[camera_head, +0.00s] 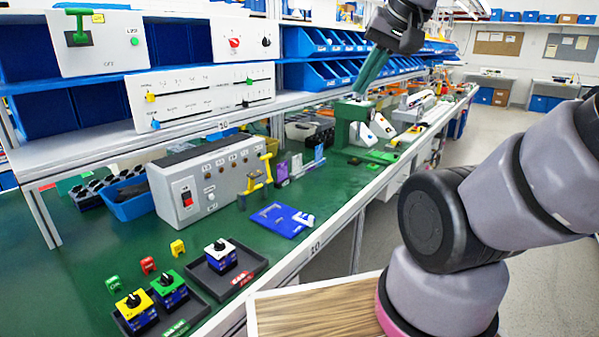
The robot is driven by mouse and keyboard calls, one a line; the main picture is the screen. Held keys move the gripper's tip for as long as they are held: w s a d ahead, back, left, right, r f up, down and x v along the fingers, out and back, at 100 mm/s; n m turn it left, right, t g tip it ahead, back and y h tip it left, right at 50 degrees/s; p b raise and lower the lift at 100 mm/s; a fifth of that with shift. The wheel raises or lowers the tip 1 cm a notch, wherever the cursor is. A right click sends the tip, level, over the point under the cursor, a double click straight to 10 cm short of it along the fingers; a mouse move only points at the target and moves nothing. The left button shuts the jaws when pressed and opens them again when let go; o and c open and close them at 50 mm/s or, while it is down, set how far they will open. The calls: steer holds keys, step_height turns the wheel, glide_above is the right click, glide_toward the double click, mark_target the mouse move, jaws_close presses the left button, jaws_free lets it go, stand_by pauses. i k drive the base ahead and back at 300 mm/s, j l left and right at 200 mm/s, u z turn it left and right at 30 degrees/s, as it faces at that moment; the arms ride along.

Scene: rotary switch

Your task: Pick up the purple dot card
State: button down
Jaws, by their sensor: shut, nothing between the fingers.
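A small purple card (282,172) stands upright on the green bench top, right of the yellow-handled piece. The dots are too small to make out, so I cannot tell for sure which card is the purple dot one. My gripper (391,42), dark grey, is at the top of the view, high above the bench and well apart from the cards, to their upper right. It is shut and empty.
A grey control box (208,180) stands left of the cards, with a yellow-handled piece (257,182) at its right end. A blue plate (282,220) lies in front. A green press-like device (350,125) stands behind right. Switch blocks and trays (236,268) fill the near left.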

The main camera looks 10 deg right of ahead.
mark_target(282, 167)
steer(key=i+l+u, duration=0.15)
steer(key=u, duration=0.35)
steer(key=i+l+u, duration=0.1)
steer(key=l+u, duration=0.35)
steer(key=i+l+u, duration=0.1)
steer(key=l, duration=0.6)
steer(key=i+l+u, duration=0.1)
steer(key=l, duration=0.6)
steer(key=i+l+u, duration=0.1)
steer(key=l, duration=0.6)
steer(key=i+l+u, duration=0.1)
steer(key=l, duration=0.6)
